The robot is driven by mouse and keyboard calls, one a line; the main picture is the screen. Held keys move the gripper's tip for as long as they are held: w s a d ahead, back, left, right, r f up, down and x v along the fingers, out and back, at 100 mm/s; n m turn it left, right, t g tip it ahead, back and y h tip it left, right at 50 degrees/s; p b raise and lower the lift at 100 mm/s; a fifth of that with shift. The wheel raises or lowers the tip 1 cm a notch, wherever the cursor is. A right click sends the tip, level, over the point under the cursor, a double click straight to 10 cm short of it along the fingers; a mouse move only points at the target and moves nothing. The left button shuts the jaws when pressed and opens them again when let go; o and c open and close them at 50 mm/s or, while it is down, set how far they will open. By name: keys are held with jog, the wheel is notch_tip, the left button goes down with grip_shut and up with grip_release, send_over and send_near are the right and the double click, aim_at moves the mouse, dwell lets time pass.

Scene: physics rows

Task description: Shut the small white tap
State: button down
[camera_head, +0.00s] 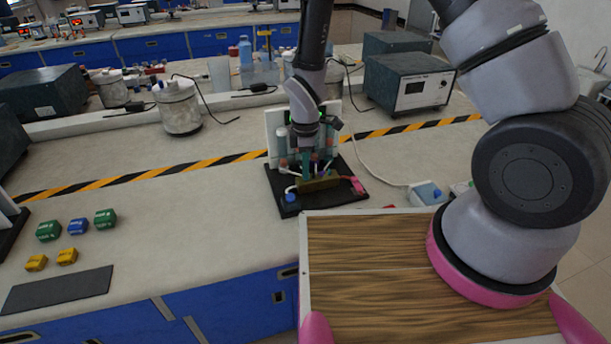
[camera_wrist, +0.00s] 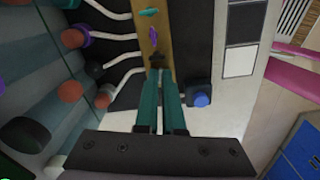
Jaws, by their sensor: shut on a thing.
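A brass-coloured bar (camera_wrist: 150,30) carries a row of small taps: a green one (camera_wrist: 149,12), a purple one (camera_wrist: 153,35) and a dark one (camera_wrist: 155,59). The bar (camera_head: 318,184) also shows in the head view on a black base (camera_head: 345,193). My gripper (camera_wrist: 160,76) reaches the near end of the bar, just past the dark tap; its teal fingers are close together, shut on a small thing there. That thing is hidden between the fingertips. No white tap shows clearly in either view. In the head view my gripper (camera_head: 318,165) points down at the bar.
White hoses (camera_wrist: 120,76) run from the bar to tubes with coloured caps (camera_wrist: 71,92) on the left. A blue knob (camera_wrist: 201,99) on a dark block sits close right of my fingers. A grey instrument box (camera_head: 410,83) stands behind.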

jog(key=m, duration=0.4)
jog(key=shift+m, duration=0.3)
jog(key=m, duration=0.6)
jog(key=shift+m, duration=0.3)
jog(key=shift+m, duration=1.1)
jog(key=c, duration=1.4)
grip_release()
jog(key=shift+m, duration=0.8)
jog(key=shift+o, duration=0.3)
